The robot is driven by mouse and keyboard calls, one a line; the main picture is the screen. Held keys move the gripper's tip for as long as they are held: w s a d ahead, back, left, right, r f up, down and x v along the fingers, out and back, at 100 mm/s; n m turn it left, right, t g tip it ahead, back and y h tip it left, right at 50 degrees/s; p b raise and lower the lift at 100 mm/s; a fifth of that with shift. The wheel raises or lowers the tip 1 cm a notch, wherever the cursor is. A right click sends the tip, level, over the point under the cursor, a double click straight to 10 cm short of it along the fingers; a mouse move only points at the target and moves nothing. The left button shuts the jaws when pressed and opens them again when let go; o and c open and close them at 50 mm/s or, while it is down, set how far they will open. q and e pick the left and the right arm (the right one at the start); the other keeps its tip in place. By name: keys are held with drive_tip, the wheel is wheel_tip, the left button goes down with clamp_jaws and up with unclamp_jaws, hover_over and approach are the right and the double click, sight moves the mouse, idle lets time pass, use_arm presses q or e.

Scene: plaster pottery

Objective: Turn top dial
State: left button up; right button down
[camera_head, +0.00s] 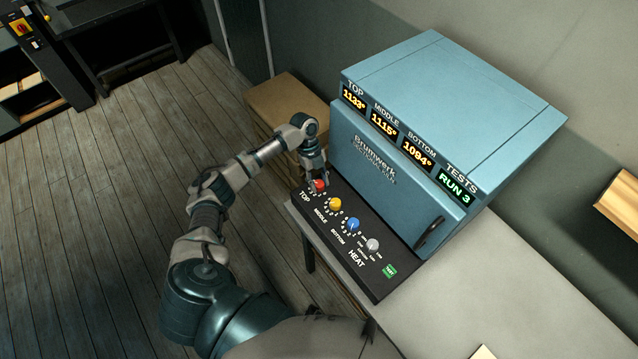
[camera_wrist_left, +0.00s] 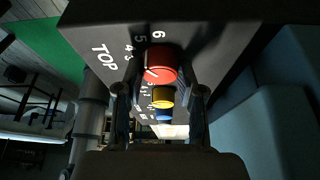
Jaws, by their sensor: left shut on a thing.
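The red top dial (camera_head: 319,186) is at the upper left end of the kiln's black control panel, beside the label TOP. My left gripper (camera_head: 316,174) is shut on it, coming in from the left. In the left wrist view the red dial (camera_wrist_left: 160,64) stands ahead between the fingers of the left gripper (camera_wrist_left: 160,95), with numbers including 5 and 6 around it. A pale mark shows on the dial's face. The TOP display (camera_head: 354,98) appears to read 1133°. My right gripper is not in view.
The yellow middle dial (camera_head: 335,204), blue bottom dial (camera_head: 352,224) and grey heat knob (camera_head: 373,245) follow along the panel. A green button (camera_head: 390,270) is at its end. The blue kiln (camera_head: 460,100) stands behind on a grey table (camera_head: 500,270).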

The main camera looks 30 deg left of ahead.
use_arm(q)
drive_tip(key=shift+w+a+m, duration=0.1)
drive_tip(key=shift+w+m, duration=0.05)
drive_tip(key=shift+m, duration=0.35)
drive_tip(key=shift+r, duration=0.1)
drive_tip(key=o, duration=1)
drive_tip(key=shift+o, duration=0.7)
drive_tip(key=shift+w+a+f+m, duration=0.1)
drive_tip(key=shift+a+f+m, duration=0.1)
drive_tip(key=shift+m, duration=0.1)
drive_tip(key=shift+r, duration=0.3)
drive_tip(key=v, duration=1.1)
drive_tip(key=shift+w, duration=0.3)
